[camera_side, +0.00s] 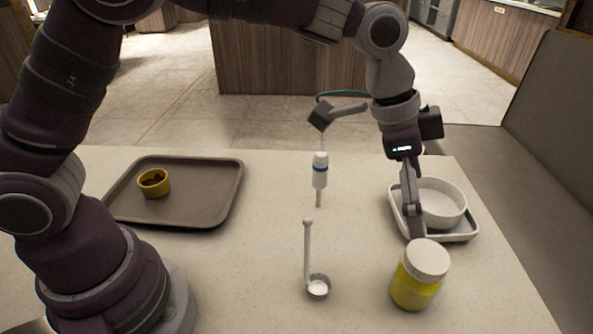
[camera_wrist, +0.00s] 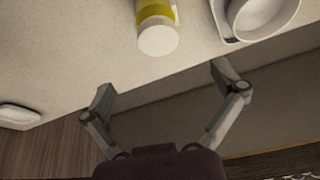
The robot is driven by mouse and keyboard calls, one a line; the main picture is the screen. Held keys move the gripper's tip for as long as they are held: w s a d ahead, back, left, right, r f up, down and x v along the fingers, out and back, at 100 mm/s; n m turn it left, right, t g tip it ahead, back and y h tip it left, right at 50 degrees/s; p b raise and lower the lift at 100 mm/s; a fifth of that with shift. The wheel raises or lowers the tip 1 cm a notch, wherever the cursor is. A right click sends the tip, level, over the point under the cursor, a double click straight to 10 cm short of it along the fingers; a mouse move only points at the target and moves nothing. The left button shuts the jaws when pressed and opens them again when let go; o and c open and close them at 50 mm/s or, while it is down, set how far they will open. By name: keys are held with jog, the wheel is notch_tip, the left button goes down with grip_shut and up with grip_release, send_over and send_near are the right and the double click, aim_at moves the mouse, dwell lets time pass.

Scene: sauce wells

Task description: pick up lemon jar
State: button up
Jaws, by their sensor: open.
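The lemon jar (camera_side: 416,277), yellow with a white lid, stands upright near the front right of the table. In the wrist view the jar (camera_wrist: 157,32) shows at the top centre, its white lid facing the camera. My gripper (camera_side: 412,230) points down just behind the jar, in front of the white bowl in the side view. In the wrist view my gripper (camera_wrist: 163,84) is open, its two fingers wide apart with nothing between them. The jar is beyond the fingertips there. Whether a finger touches the jar's lid cannot be told from the side view.
A white bowl (camera_side: 441,203) sits in a white tray (camera_side: 460,237) close behind the jar. A ladle (camera_side: 307,255) and a white-and-blue tool (camera_side: 320,172) are at the middle. A grey-brown tray (camera_side: 215,190) holds a yellow cup (camera_side: 154,183) at left. The table's right edge is near.

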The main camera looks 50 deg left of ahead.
aim_at(427, 255)
jog(key=x, duration=1)
jog(key=shift+d+f, duration=0.1)
jog(key=shift+f, duration=0.1)
jog(key=c, duration=1.4)
